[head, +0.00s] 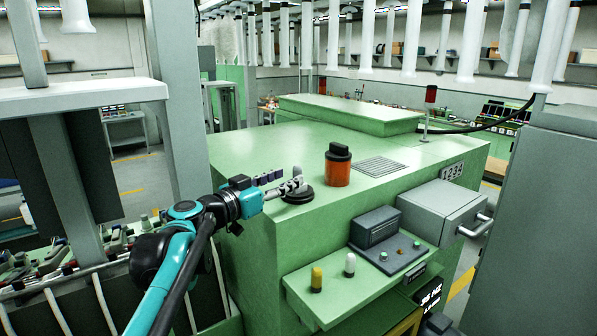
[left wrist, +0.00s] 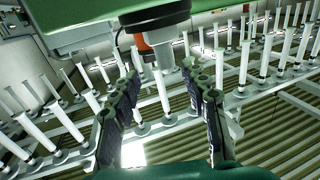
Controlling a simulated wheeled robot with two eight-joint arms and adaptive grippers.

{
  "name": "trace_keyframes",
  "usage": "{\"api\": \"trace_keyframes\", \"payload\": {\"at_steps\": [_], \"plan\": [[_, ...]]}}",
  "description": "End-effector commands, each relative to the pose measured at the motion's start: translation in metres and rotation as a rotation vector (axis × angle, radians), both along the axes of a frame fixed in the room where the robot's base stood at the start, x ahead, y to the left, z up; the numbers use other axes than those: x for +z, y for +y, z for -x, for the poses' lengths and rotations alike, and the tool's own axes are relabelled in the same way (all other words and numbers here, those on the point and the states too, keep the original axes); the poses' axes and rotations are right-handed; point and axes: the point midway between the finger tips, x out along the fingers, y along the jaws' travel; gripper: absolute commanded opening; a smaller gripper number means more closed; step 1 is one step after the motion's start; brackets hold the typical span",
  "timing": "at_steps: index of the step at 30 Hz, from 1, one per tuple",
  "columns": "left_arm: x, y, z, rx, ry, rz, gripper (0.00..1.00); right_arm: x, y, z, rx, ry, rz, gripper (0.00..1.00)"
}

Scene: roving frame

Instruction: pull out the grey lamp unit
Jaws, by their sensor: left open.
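A grey box with a pale bar handle (head: 440,212) sits at the right end of the green machine in the head view. It looks the likeliest grey lamp unit, but I cannot be sure. My left gripper (head: 287,187) is above the machine's near left top corner, well left of that box and close to a dark round disc (head: 298,196). In the left wrist view the left gripper (left wrist: 160,72) has its two dark fingers spread, with nothing clearly held between them. The grey box cannot be made out there. My right gripper is not in view.
An orange cylinder with a black cap (head: 338,168) stands on the green machine top (head: 300,145). A dark control box (head: 375,227) and yellow and white knobs (head: 317,278) are on the front ledge. A grey cabinet (head: 540,220) stands at the right. Rows of white rods (left wrist: 60,120) fill the wrist view.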

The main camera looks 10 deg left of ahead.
Motion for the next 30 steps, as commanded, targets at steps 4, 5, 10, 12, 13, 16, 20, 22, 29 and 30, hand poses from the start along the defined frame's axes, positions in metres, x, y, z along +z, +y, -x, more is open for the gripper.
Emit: {"api": "trace_keyframes", "payload": {"at_steps": [4,5,10,12,13,16,20,22,29,30], "plan": [[0.003,-0.007,-0.019,-0.002,0.001,-0.001,0.45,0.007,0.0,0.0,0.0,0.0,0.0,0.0],[0.004,-0.009,-0.024,-0.002,0.001,-0.001,0.45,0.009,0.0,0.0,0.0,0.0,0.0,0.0],[0.005,-0.019,-0.046,-0.002,0.001,0.0,0.45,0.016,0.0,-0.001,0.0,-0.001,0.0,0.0],[0.004,-0.022,-0.05,-0.002,0.001,0.0,0.45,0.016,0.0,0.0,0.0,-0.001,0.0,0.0],[0.004,-0.023,-0.051,-0.002,0.001,0.0,0.45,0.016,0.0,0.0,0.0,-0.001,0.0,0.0],[0.003,-0.023,-0.052,-0.001,0.001,0.0,0.45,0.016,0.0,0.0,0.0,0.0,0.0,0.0],[0.003,-0.023,-0.052,-0.001,0.001,0.0,0.42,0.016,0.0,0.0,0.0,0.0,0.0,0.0],[0.003,-0.023,-0.052,-0.001,0.001,0.0,0.24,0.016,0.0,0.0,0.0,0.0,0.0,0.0],[0.003,-0.022,-0.052,0.0,0.001,0.0,0.0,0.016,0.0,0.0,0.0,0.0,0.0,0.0],[0.003,-0.022,-0.052,0.0,0.001,0.0,0.0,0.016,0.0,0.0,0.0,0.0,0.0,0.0]]}}
